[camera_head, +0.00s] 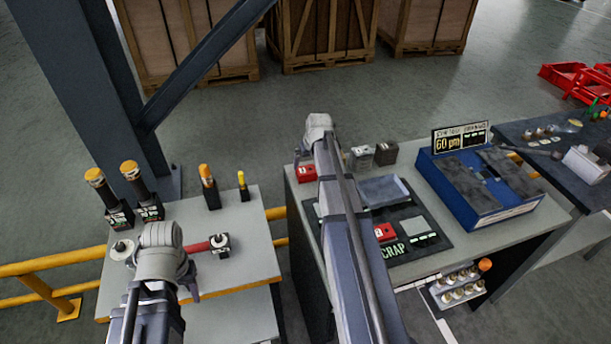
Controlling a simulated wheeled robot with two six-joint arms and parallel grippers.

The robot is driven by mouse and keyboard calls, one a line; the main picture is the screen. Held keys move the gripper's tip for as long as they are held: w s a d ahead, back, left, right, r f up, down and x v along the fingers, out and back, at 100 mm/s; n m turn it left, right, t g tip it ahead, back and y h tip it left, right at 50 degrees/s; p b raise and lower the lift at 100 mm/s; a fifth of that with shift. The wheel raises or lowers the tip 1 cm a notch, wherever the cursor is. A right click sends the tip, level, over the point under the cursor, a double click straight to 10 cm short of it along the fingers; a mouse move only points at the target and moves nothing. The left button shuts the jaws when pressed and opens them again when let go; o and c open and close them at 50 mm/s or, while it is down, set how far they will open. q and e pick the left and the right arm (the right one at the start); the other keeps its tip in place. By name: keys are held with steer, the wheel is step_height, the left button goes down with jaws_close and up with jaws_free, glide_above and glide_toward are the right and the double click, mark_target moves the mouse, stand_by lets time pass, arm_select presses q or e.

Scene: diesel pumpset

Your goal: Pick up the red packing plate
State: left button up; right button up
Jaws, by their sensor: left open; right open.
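Two small red pieces lie on the right-hand bench: a red block with a white label (306,174) near its left back corner, and a red piece (384,232) on the dark mat marked SCRAP. I cannot tell which is the packing plate. The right arm crosses in front of the mat and hides part of it. My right gripper (318,126) is at that arm's far end, above the bench's back edge, open; its fingers are hard to make out. My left gripper (163,252) is over the left table, open, its fingers mostly hidden. Neither visibly holds anything.
The left table (255,220) holds several orange-capped dark cylinders and a red-tipped part (200,246). A blue tray (480,190) with dark slabs and a sign stands right of the mat. A yellow rail (60,262) and blue post (100,100) flank the left table.

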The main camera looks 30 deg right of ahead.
mark_target(307, 170)
steer(key=shift+b+x, duration=2.4)
steer(key=shift+x, duration=0.25)
steer(key=shift+w+a+r, duration=0.1)
steer(key=shift+w+r, duration=0.05)
steer(key=shift+c, duration=0.5)
jaws_close()
